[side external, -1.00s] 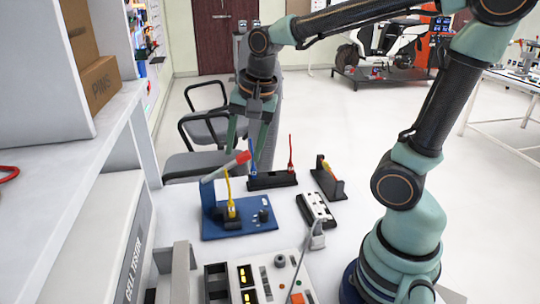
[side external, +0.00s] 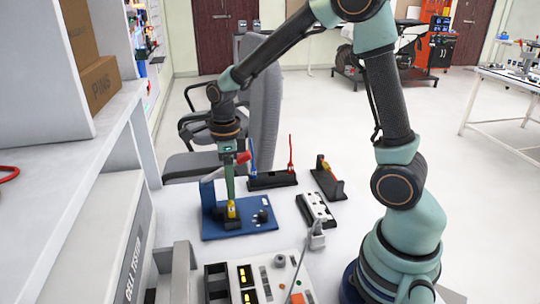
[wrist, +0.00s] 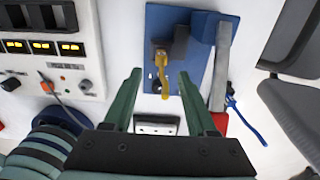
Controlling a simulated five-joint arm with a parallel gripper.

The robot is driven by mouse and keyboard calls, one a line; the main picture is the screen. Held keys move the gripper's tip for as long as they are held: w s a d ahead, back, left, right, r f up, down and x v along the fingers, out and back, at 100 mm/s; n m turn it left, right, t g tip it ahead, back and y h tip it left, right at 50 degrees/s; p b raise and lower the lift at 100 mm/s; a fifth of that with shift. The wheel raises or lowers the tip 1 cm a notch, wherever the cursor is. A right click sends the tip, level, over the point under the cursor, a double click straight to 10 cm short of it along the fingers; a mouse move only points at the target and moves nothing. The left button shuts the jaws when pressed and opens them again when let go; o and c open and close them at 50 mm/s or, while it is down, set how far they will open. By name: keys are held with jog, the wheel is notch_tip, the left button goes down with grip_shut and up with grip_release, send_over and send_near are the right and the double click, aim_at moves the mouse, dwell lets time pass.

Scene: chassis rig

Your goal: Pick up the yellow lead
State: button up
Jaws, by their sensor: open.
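The yellow lead (side external: 231,209) stands in a black block on the blue board (side external: 252,232). My gripper (side external: 230,196) points down over it, and its fingers hide the lead's upper part in the side view. In the wrist view, the yellow lead (wrist: 162,72) shows between the two green fingertips of my gripper (wrist: 160,74), with a gap on each side. The fingers are open and hold nothing. The blue board (wrist: 162,16) lies beyond the fingertips. I cannot tell the exact height of the fingertips along the lead.
A grey bar (wrist: 219,70) with a red end (side external: 245,156) is close beside the right finger in the wrist view. A black rail (side external: 272,180) holds a blue lead (side external: 252,155) and a red lead (side external: 291,152). A white block (side external: 315,208) and a control panel (side external: 270,283) stand nearby.

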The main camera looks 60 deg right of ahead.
aim_at(231, 203)
jog(key=shift+w+f, duration=0.15)
jog(key=shift+f, duration=3.65)
grip_shut()
